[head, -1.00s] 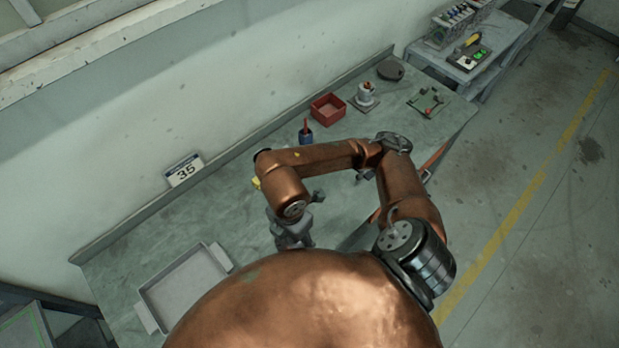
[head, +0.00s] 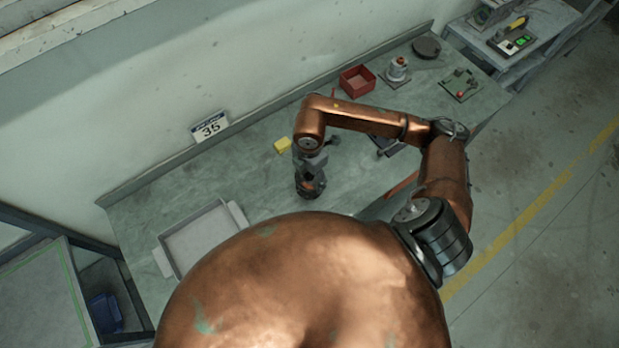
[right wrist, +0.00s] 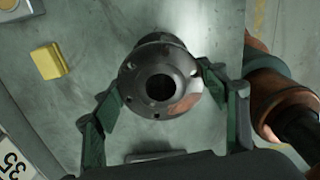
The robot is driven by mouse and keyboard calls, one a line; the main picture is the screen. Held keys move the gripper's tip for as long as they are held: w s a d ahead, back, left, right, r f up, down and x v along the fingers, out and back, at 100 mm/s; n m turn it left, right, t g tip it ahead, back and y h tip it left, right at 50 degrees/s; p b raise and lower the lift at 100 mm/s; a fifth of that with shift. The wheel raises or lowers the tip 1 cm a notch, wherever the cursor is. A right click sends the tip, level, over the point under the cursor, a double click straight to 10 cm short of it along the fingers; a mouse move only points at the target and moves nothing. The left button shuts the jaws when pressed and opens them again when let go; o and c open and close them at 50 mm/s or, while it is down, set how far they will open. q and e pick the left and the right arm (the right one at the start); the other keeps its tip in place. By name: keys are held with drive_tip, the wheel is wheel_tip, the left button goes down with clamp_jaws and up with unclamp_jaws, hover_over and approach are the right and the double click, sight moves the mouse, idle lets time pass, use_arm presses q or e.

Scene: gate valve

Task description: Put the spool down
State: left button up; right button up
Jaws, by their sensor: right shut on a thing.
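The spool (right wrist: 160,78) is a dark metal piece with a round bolt-holed flange and a central bore. In the right wrist view it sits between the two green-padded fingers of my right gripper (right wrist: 160,100), which is shut on it. I cannot tell whether the spool touches the bench top. My left gripper is not in view.
The grey bench (head: 262,188) has free room around the gripper. A grey tray (head: 162,262) lies to the left. A yellow block (head: 283,145) is close behind the gripper. A red bin (head: 357,80), a flanged part (head: 397,70) and a small green board (head: 461,85) stand farther right.

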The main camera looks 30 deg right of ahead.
drive_tip(key=shift+w+f, duration=0.2)
drive_tip(key=f, duration=0.1)
drive_tip(key=f+p, duration=0.1)
drive_tip(key=shift+w+d+f, duration=0.2)
drive_tip(key=shift+f, duration=0.6)
drive_tip(key=shift+f, duration=0.1)
drive_tip(key=o, duration=2.1)
drive_tip(key=shift+f, duration=0.1)
